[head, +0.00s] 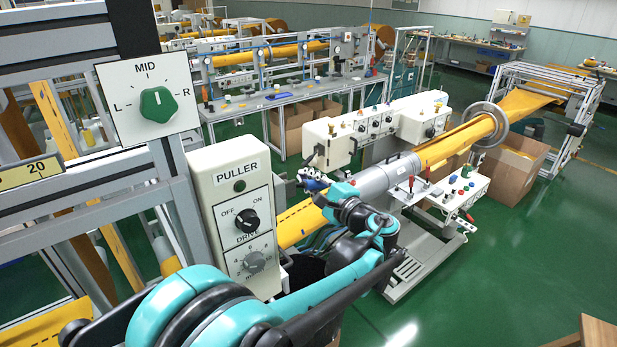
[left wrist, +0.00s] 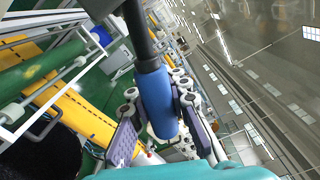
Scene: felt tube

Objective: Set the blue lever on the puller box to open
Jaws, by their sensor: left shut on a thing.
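The puller box (head: 232,215) is a cream panel labelled PULLER at centre left in the head view, with an OFF/ON drive knob (head: 240,220) and a grey dial (head: 254,262). My left gripper (head: 313,186) is to the right of the box, at the end of my teal arm. In the left wrist view, the blue lever (left wrist: 157,98) is a thick blue grip on a dark rod. It lies between the fingers of my left gripper (left wrist: 160,118), which are shut on it. In the head view the gripper mostly hides the lever. I cannot read the lever's setting. My right gripper is not in view.
A yellow felt tube (head: 455,142) runs diagonally through a grey cylinder (head: 388,177) behind my gripper. A panel with a green MID knob (head: 158,104) stands at the left on a metal frame. Green floor (head: 480,275) is open at the right.

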